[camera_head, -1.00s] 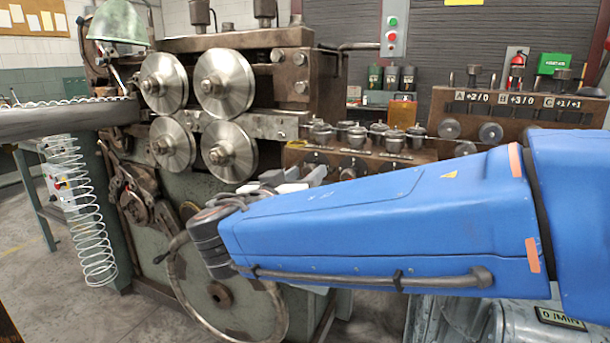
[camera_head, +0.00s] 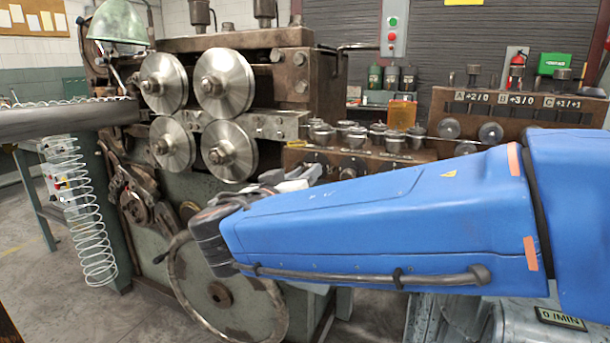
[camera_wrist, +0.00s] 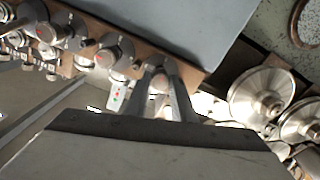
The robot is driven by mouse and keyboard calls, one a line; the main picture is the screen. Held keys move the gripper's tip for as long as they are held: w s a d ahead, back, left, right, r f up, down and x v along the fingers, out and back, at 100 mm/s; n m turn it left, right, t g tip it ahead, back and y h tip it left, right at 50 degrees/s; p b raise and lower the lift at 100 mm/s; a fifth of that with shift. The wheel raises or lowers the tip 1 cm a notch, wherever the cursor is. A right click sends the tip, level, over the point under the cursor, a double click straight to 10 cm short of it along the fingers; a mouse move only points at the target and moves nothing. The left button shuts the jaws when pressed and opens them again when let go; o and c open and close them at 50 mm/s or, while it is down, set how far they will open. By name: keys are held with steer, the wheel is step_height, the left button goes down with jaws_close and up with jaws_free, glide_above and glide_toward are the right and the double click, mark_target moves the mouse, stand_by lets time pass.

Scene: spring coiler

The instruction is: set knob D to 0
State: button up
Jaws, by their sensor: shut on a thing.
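My gripper (camera_wrist: 165,90) is seen in the wrist view with its two grey fingers on either side of a small round knob (camera_wrist: 159,83), shut on it, at the end of a brown block (camera_wrist: 130,45). Several more metal knobs stand along that block, such as one knob (camera_wrist: 103,58) beside the gripped one. I cannot read a letter D on any of them. In the head view my gripper (camera_head: 297,181) is partly hidden behind my blue arm, at the block (camera_head: 300,153) with its row of knobs (camera_head: 322,133). The gripped knob is hidden there.
Large steel rollers (camera_head: 225,83) of the coiler stand left of the gripper. A wire spring (camera_head: 90,225) hangs at the far left. A panel (camera_head: 480,103) at right carries displays reading A +2/0, B +3/0 and C +1/+1. A lower display (camera_head: 560,318) reads 0 /MIN.

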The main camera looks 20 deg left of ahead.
steer(key=shift+f+n, duration=0.15)
steer(key=shift+n, duration=17.45)
steer(key=o, duration=1.1)
steer(key=shift+c, duration=0.2)
